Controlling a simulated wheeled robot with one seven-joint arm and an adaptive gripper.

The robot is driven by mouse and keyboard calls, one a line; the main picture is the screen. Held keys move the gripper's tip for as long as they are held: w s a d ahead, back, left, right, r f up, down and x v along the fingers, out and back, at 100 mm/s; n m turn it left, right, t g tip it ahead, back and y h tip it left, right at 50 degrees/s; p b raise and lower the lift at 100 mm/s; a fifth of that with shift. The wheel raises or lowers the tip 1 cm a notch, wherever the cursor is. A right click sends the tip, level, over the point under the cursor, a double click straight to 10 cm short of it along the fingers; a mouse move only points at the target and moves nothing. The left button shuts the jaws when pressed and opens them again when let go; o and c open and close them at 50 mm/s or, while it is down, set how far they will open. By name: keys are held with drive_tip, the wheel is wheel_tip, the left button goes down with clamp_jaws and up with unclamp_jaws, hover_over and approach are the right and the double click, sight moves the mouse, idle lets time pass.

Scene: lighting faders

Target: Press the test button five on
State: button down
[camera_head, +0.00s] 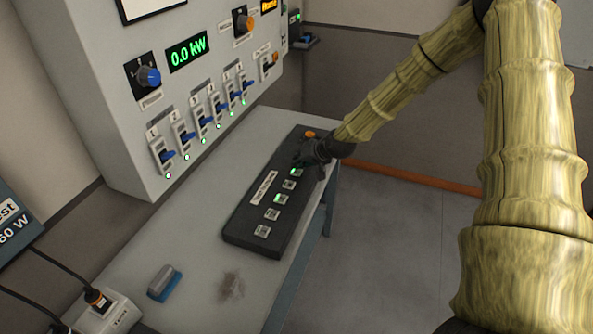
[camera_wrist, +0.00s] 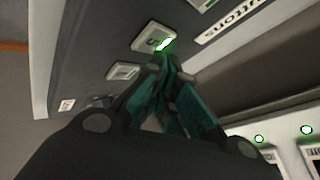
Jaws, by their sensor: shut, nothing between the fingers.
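The dark button box (camera_head: 240,236) lies on the bench with a row of pale square buttons. The far button, beside my gripper, is button five (camera_head: 297,171); it shows green light. In the wrist view, button five (camera_wrist: 150,39) carries a "5" and a bright green lit strip. A middle button (camera_head: 281,198) is also lit green; the others look unlit. My gripper (camera_head: 303,163) is shut and empty over the far end of the box. In the wrist view its fingertips (camera_wrist: 161,62) are close by button five; I cannot tell whether they touch it.
A grey wall cabinet (camera_head: 100,75) with blue-handled switches and a "0.0 kW" display (camera_head: 187,52) stands left of the box. An orange knob (camera_head: 309,134) sits at the box's far end. A blue-grey block (camera_head: 164,283) and a socket strip (camera_head: 105,315) lie at the front.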

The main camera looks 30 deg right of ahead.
sight(299, 170)
drive_tip(key=shift+r, duration=0.1)
drive_tip(key=shift+r+p, duration=1.85)
drive_tip(key=shift+r, duration=1.05)
